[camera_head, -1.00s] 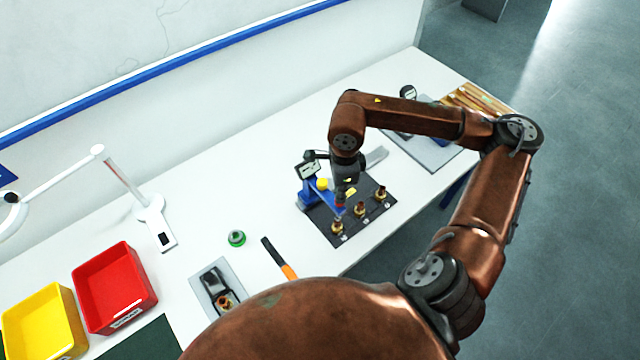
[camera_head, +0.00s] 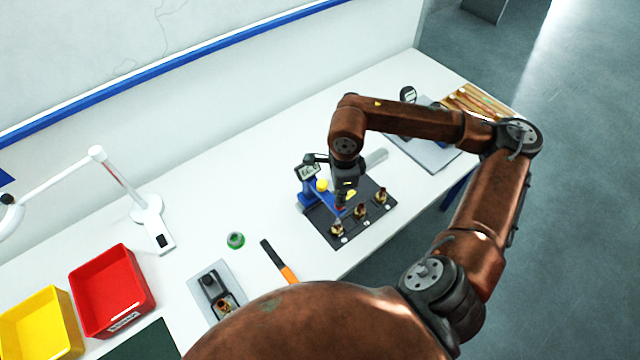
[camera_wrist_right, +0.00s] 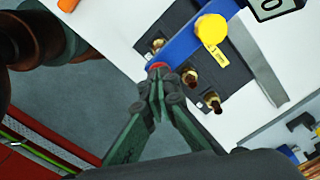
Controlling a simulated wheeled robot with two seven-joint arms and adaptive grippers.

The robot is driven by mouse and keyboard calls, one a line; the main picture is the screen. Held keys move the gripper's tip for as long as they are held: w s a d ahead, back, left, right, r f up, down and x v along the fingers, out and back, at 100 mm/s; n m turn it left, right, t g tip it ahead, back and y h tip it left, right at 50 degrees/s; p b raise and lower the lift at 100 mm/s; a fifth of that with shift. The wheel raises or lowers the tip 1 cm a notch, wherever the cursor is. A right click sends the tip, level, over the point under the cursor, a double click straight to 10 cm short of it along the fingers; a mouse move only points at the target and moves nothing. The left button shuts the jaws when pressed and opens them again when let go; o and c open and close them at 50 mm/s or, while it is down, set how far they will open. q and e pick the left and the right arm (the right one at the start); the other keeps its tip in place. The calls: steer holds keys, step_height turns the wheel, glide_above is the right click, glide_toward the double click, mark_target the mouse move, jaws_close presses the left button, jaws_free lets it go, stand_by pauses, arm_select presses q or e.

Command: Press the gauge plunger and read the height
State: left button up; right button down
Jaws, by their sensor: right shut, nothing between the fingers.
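The height gauge has a blue stand (camera_head: 307,195), a grey digital display (camera_head: 307,171) and a yellow knob (camera_head: 322,185). It stands on a black plate (camera_head: 325,222). In the right wrist view its blue arm (camera_wrist_right: 185,45) ends at a red plunger top (camera_wrist_right: 158,66); the yellow knob (camera_wrist_right: 211,29) and part of the display (camera_wrist_right: 278,7) also show. My right gripper (camera_wrist_right: 157,88) is shut and empty, its fingertips at the red top; I cannot tell whether they touch. The display's reading is too small or cut off. My left gripper is out of view.
Brass fittings (camera_head: 381,196) stand along the plate's front edge. A grey bar (camera_head: 376,158) lies behind it. An orange-handled tool (camera_head: 279,261), a green round item (camera_head: 235,240), a red bin (camera_head: 112,290) and a yellow bin (camera_head: 42,325) are to the left.

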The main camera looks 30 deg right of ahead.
step_height(320, 180, up, 8)
steer(key=p, duration=0.3)
steer(key=shift+f, duration=0.15)
stand_by(0.6)
